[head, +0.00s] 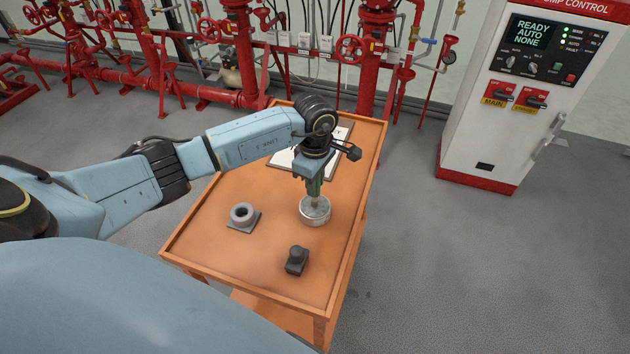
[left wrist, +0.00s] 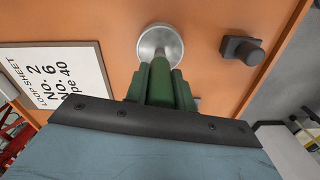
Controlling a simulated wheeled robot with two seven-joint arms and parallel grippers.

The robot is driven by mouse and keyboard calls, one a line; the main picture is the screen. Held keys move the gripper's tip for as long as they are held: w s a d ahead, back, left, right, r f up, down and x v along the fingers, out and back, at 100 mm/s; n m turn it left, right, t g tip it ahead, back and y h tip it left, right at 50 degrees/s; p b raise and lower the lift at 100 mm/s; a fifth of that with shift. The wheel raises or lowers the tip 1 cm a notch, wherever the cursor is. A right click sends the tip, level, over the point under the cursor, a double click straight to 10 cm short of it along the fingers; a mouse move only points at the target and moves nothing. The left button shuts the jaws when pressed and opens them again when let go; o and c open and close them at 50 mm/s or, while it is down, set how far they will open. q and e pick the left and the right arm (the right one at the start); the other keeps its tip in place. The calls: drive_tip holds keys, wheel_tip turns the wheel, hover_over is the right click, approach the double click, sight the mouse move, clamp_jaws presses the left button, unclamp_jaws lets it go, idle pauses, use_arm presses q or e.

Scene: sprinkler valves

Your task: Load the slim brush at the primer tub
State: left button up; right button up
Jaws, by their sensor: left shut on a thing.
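My left gripper (head: 314,186) is shut on a slim green-handled brush (left wrist: 161,84) and holds it about upright, handle up. The brush's lower end points down into the round metal primer tub (head: 318,217) on the orange table. The tub also shows in the left wrist view (left wrist: 146,43), just beyond the green fingers. The brush's bristles are hidden, so I cannot tell how deep they reach or whether they touch the primer. My right gripper is not in view.
On the orange table (head: 220,262), a grey ring on a square base (head: 250,222) stands left of the tub. A small black block with a knob (head: 297,262) stands nearer. A loop-sheet board (head: 285,161) lies behind. Red pipes and a pump control cabinet (head: 500,130) stand beyond.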

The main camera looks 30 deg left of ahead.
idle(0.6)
use_arm(q)
drive_tip(key=shift+r+p, duration=2.3)
drive_tip(key=shift+r, duration=1.2)
